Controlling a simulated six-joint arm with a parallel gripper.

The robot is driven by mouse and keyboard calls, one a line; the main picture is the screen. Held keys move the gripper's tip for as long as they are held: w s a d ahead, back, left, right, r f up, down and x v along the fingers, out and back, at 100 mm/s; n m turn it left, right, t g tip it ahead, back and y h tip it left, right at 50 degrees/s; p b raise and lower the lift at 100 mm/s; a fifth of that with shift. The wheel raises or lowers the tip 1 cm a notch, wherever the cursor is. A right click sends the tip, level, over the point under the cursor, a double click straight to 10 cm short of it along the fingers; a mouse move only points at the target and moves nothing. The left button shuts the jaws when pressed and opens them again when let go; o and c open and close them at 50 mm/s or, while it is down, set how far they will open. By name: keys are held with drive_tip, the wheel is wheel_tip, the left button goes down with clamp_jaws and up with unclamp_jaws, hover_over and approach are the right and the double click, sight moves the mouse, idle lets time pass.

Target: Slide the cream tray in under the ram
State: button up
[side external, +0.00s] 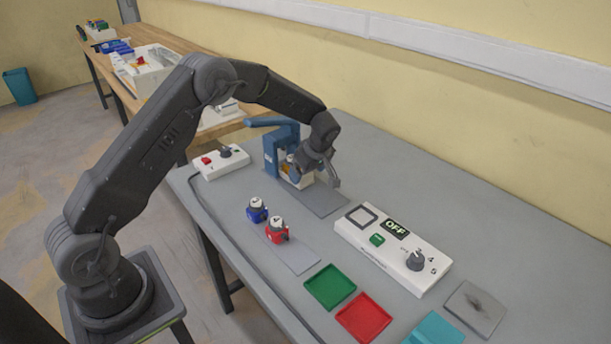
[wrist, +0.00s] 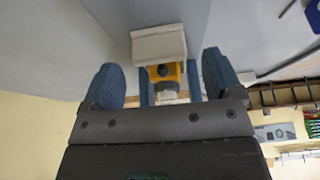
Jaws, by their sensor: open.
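The cream tray (wrist: 158,43) lies at the front of the blue press (side external: 271,152). A yellow block with a pale top (wrist: 166,74) is at the tray, on the press side. In the side view the tray (side external: 299,181) shows low beside the press, partly covered by my gripper (side external: 329,176). In the wrist view my gripper (wrist: 163,68) is open, its two blue-grey fingers apart on either side of the block, with clear gaps. The ram is mostly hidden, so I cannot tell how far under it the tray sits.
A grey mat (side external: 322,203) lies before the press. Blue (side external: 257,210) and red (side external: 277,231) blocks stand nearby. A white switch box (side external: 227,162) is left of the press; a white panel reading OFF (side external: 391,250) is right. Green (side external: 330,287) and red (side external: 363,318) trays lie in front.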

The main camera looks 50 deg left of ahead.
drive_tip(key=shift+x, duration=1.3)
drive_tip(key=shift+c, duration=0.3)
